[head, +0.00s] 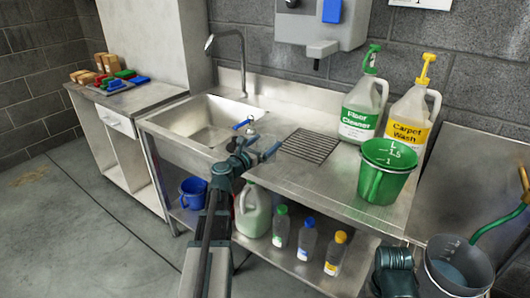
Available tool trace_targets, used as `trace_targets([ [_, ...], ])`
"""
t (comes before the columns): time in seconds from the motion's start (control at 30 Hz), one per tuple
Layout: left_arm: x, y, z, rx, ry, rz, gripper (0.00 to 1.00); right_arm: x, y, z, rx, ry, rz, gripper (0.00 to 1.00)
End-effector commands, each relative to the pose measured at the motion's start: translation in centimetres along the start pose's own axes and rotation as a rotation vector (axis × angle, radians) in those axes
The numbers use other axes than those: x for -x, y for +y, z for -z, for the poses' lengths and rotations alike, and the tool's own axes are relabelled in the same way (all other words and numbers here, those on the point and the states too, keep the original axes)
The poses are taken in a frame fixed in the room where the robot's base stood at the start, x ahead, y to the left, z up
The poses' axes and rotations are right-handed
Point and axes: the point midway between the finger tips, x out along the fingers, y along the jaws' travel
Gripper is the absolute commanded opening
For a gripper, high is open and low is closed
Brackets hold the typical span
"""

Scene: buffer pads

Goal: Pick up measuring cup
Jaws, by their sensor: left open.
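A green measuring cup (386,180) with white litre marks stands upright on the steel counter, right of the drain grid and in front of the two large jugs. My left gripper (258,138) is open and empty above the counter, near the sink's right front corner. It is left of the measuring cup and well apart from it. My right gripper is not in view; a dark arm part of mine (393,272) shows at the bottom right.
A Floor Cleaner jug (360,112) and a Carpet Wash jug (408,120) stand behind the cup. The sink (205,120) is at left. A blue mug (193,192) and several bottles stand on the lower shelf. A grey bucket (458,265) is at bottom right.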

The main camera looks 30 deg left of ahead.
Motion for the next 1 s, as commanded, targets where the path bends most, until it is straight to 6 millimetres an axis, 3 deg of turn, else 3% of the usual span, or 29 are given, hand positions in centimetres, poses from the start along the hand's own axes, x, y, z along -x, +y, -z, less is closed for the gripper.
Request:
trace_targets([
  [0.13,0.1,0.0,0.0,0.000,0.000,0.000,1.00,0.0,0.0,0.0,0.000,0.000,0.000,0.00],
  [0.5,0.1,0.0,0.0,0.000,0.000,0.000,0.34,0.0,0.0,0.0,0.000,0.000,0.000,0.00],
  [0.77,0.1,0.0,-0.1,0.000,0.000,0.000,0.34,0.1,0.0,0.0,0.000,0.000,0.000,0.00],
  [1.0,-0.1,-0.3,-1.3,0.000,0.000,0.002,0.34,1.3,0.1,-0.1,0.000,0.000,0.000,0.00],
])
